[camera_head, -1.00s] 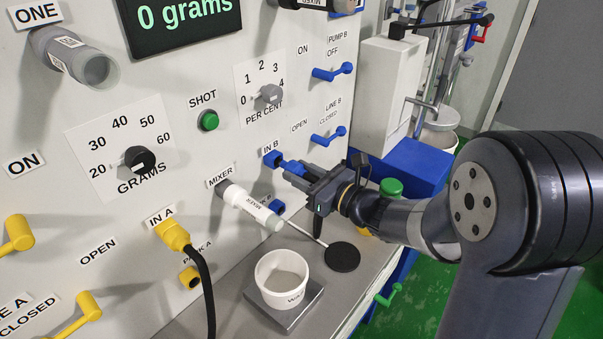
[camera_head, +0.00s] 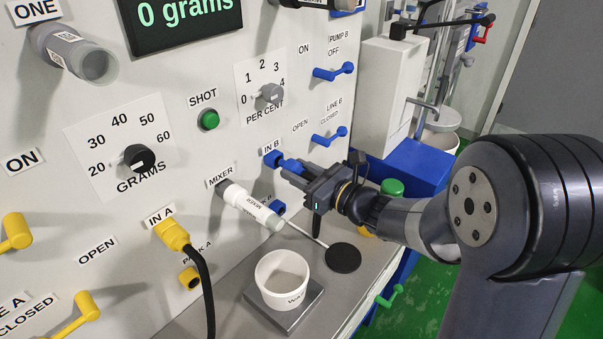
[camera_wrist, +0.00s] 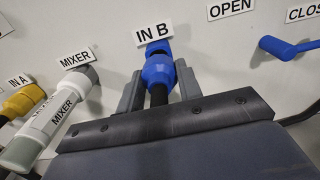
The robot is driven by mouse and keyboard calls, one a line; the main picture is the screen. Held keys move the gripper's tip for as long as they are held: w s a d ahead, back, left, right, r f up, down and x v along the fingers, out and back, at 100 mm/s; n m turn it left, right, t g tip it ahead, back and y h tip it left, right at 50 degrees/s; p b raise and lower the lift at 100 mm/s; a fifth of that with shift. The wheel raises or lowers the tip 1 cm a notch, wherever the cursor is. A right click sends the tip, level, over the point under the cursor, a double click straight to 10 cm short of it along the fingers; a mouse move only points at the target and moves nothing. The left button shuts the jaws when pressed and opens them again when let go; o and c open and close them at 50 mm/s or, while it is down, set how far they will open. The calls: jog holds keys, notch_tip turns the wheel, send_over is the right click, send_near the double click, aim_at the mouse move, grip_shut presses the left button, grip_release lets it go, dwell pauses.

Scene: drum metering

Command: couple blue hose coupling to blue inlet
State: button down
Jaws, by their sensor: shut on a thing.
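The blue inlet (camera_head: 271,158) sticks out of the panel under the IN B label; it also shows in the wrist view (camera_wrist: 158,47). My gripper (camera_head: 303,175) is shut on the blue hose coupling (camera_head: 290,166), with one finger on each side of it in the wrist view (camera_wrist: 160,88). The coupling (camera_wrist: 158,72) points at the panel, roughly in line with the inlet. Its front end meets or overlaps the inlet in both views. I cannot tell whether it is seated. The dark hose behind it is mostly hidden by my gripper.
The white mixer tube (camera_head: 250,206) juts out left of my gripper. Below are a white cup (camera_head: 282,280) on a scale and a black disc (camera_head: 343,258). A yellow coupling (camera_head: 172,236) sits at IN A. Blue LINE B lever (camera_head: 328,137) is above right.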

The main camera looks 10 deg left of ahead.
jog(key=shift+b+x, duration=0.35)
jog(key=shift+x, duration=0.95)
jog(key=c, duration=0.9)
grip_release()
jog(key=b+v, duration=0.1)
jog(key=v, duration=0.9)
jog(key=shift+s+d, duration=0.2)
jog(key=shift+d, duration=0.1)
